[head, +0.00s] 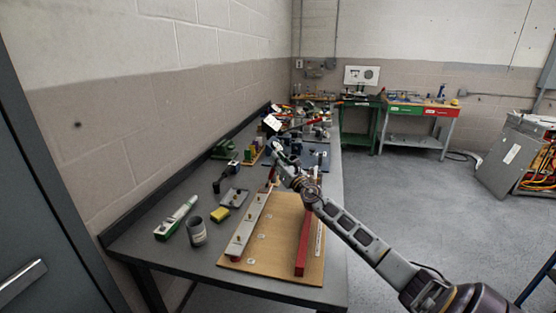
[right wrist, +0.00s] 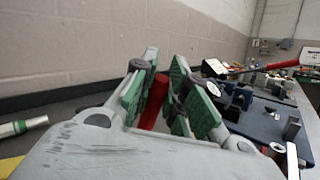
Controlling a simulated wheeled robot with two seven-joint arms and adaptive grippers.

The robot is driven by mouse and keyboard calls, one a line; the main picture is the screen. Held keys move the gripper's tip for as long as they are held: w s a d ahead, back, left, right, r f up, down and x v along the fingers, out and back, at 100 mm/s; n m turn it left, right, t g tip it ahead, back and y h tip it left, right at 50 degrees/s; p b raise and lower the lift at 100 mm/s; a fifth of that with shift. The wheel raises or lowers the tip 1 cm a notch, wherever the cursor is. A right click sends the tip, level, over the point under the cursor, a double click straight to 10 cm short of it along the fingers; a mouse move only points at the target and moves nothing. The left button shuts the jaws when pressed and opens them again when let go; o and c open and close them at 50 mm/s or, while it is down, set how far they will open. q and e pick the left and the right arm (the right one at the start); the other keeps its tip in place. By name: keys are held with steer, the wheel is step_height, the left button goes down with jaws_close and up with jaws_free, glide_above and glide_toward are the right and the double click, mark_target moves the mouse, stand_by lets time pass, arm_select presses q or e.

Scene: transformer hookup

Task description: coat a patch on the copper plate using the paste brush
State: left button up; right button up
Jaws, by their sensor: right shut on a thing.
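My right gripper (head: 279,160) is over the far end of the wooden board on the bench. Its green-padded fingers (right wrist: 155,100) are shut on a red handle (right wrist: 154,104), which I take to be the paste brush. In the head view a thin reddish piece (head: 272,174) shows just below the gripper. The brush's bristles cannot be made out. No surface looks clearly copper-coloured, so I cannot tell which is the copper plate. My left gripper is not in view.
The wooden board (head: 278,236) also carries a red bar (head: 303,246). To its left stand a grey cup (head: 196,233), a yellow block (head: 220,214), a small grey plate (head: 235,197) and a green-white tool (head: 176,217). Crowded parts fill the bench's far end.

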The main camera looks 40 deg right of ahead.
steer(key=shift+s+a, duration=0.1)
steer(key=shift+a, duration=0.05)
steer(key=shift+w+d+f+b, duration=0.1)
steer(key=shift+w+d+b, duration=0.2)
steer(key=shift+d, duration=0.1)
steer(key=shift+w+d+b, duration=0.25)
steer(key=shift+d+b, duration=0.05)
steer(key=shift+s+a, duration=0.1)
steer(key=shift+a, duration=0.1)
stand_by(0.4)
steer(key=shift+s+a+p, duration=0.2)
steer(key=shift+a+p, duration=0.05)
steer(key=shift+p, duration=0.2)
steer(key=shift+w+d, duration=0.2)
stand_by(1.1)
